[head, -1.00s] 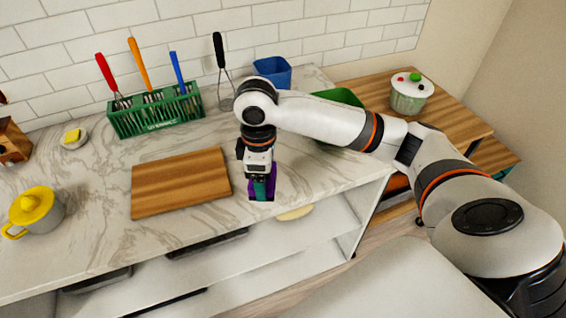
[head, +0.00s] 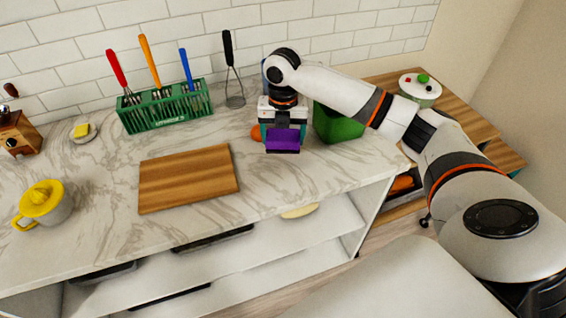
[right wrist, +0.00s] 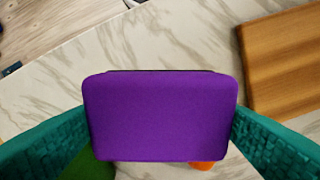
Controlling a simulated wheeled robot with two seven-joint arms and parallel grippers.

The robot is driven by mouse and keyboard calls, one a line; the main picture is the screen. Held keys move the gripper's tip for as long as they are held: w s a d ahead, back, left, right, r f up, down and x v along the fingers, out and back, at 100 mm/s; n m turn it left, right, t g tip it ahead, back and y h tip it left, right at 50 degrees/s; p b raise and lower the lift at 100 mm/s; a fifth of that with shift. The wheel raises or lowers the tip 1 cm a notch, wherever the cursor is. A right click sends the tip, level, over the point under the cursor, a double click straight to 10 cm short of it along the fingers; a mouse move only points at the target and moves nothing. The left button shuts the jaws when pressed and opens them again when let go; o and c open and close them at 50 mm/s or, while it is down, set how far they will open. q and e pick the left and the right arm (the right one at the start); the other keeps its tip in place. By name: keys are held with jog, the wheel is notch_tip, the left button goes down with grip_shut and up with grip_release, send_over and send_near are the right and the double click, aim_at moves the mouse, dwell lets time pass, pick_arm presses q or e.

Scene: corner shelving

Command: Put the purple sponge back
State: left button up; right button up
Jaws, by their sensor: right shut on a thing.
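The purple sponge (head: 283,139) is held in my right gripper (head: 283,134) above the marble counter, to the right of the cutting board. In the right wrist view the sponge (right wrist: 162,115) fills the middle, with a teal finger pad pressed to each side. The gripper is shut on it. A green bin (head: 338,124) stands just right of the gripper, partly hidden by my arm. My left gripper is not in view.
A wooden cutting board (head: 188,178) lies on the counter (head: 95,225). A green rack (head: 165,110) with utensils and a whisk (head: 233,88) are at the back wall. An orange thing (head: 256,132) peeks out beside the gripper. A yellow-topped juicer (head: 43,204) stands at left.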

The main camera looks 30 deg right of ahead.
aim_at(283, 135)
notch_tip(283, 135, down, 8)
jog(key=shift+s+r+p, duration=0.1)
jog(key=shift+p, duration=0.7)
jog(key=shift+f, duration=0.35)
jog(key=shift+f, duration=0.2)
jog(key=o, duration=1)
jog(key=shift+c, duration=0.2)
jog(key=shift+r, duration=0.1)
notch_tip(283, 135, up, 12)
jog(key=shift+r+b, duration=0.15)
jog(key=shift+b, duration=0.8)
